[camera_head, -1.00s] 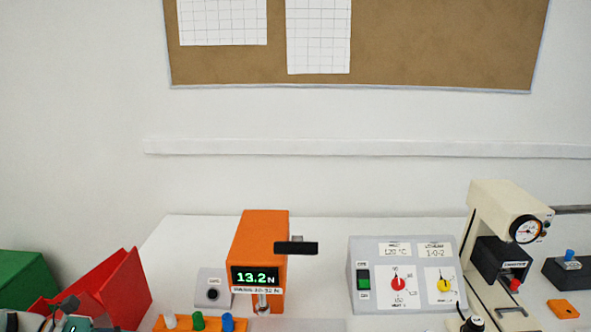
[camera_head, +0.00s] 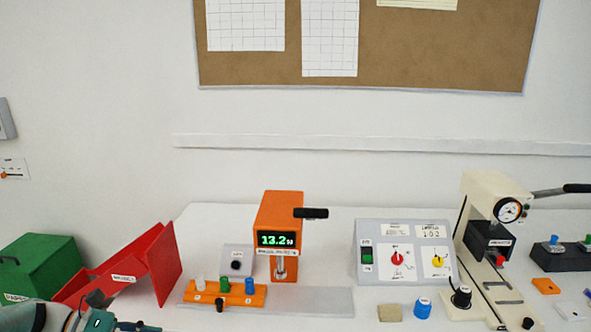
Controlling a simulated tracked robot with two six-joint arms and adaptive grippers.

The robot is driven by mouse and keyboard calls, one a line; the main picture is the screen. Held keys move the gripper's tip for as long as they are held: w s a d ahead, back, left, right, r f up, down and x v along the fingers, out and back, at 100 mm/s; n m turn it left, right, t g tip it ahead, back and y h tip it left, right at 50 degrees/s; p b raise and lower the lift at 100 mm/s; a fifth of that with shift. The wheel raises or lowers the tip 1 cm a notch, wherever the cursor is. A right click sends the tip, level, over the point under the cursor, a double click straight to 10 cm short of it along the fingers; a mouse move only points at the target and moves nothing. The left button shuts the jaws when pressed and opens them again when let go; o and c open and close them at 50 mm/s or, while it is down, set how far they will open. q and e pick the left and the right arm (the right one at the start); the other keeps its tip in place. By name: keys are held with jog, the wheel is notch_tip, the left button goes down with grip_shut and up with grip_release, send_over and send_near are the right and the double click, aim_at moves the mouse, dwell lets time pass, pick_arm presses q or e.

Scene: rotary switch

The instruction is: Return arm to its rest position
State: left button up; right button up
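My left arm (camera_head: 35,318) comes in at the bottom left corner, in front of the green box and the red bin. Only a small dark part of my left gripper (camera_head: 135,326) shows at the bottom edge, so its fingers cannot be made out. It appears apart from the bench items. My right arm and gripper are not in view. The grey control box (camera_head: 372,232) stands on the white bench with a red rotary knob (camera_head: 396,258), a yellow rotary knob (camera_head: 437,262) and a green switch (camera_head: 366,256).
An orange tester (camera_head: 278,215) reads 13.2 N behind an orange peg block (camera_head: 205,297). The red bin (camera_head: 165,265) and green box (camera_head: 45,262) stand at left, a cream press (camera_head: 485,190) at right. Loose knobs, including a blue one (camera_head: 422,308), lie in front.

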pick_arm(q)
jog(key=s+d+f+m+g+p, duration=0.1)
jog(key=d+f+g, duration=0.1)
jog(key=d, duration=0.4)
jog(key=s+d+f+m+g, duration=0.1)
jog(key=d+f+g, duration=0.2)
jog(key=d, duration=0.4)
jog(key=s+d+f+m+g+y+p, duration=0.1)
jog(key=s+d+f+m+g+y, duration=0.15)
jog(key=s+d+f, duration=0.65)
jog(key=s+d+f+m+y, duration=0.2)
jog(key=s+f+m+y, duration=0.4)
jog(key=s+f+m, duration=0.45)
jog(key=w+m+t, duration=0.1)
jog(key=w+a+f+m+t, duration=0.1)
jog(key=t, duration=0.1)
jog(key=w+m+t+p, duration=0.1)
jog(key=shift+a+f+m+t+y, duration=0.2)
jog(key=shift+f+m+t+y, duration=0.05)
jog(key=shift+f+m+y, duration=0.15)
